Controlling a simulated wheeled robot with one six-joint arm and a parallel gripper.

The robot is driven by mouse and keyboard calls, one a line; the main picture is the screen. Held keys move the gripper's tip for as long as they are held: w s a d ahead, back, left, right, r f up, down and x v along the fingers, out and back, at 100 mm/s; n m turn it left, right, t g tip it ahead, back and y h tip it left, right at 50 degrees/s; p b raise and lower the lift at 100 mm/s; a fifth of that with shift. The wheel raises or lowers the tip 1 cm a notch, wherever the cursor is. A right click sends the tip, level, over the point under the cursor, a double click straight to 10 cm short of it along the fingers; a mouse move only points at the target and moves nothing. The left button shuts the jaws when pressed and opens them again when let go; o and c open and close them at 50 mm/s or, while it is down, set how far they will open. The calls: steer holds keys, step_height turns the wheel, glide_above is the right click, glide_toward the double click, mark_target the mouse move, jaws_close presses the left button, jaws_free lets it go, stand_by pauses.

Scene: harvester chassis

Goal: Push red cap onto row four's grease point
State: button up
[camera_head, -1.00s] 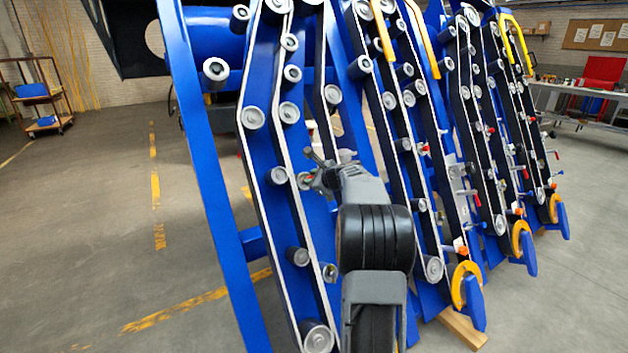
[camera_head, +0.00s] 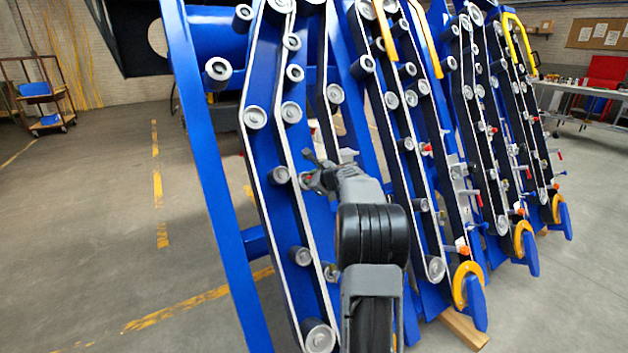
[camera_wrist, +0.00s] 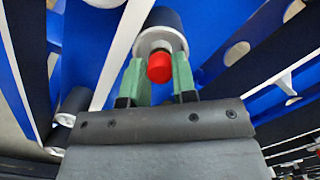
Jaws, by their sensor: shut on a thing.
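The red cap (camera_wrist: 159,67) sits between the green fingertips of my gripper (camera_wrist: 158,78) in the wrist view, and the gripper is shut on it. A pale roller end (camera_wrist: 163,38) with a dark body lies right behind the cap; I cannot tell whether they touch. In the head view my gripper (camera_head: 314,172) is in front of the leftmost blue row unit, among its rollers and belts. The cap cannot be made out there. No grease point can be clearly identified, and which row is the fourth is not marked.
Blue row units with belts and rollers (camera_head: 290,112) stand close around my arm. More rows with yellow-orange guards (camera_head: 468,285) stand to the right. A wooden block (camera_head: 463,328) lies on the floor. A cart (camera_head: 40,95) stands far left, with open floor before it.

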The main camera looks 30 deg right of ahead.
steer(key=o, duration=1)
steer(key=p+v, duration=0.1)
steer(key=v, duration=1.2)
steer(key=shift+s+r, duration=0.1)
steer(key=shift+s, duration=0.25)
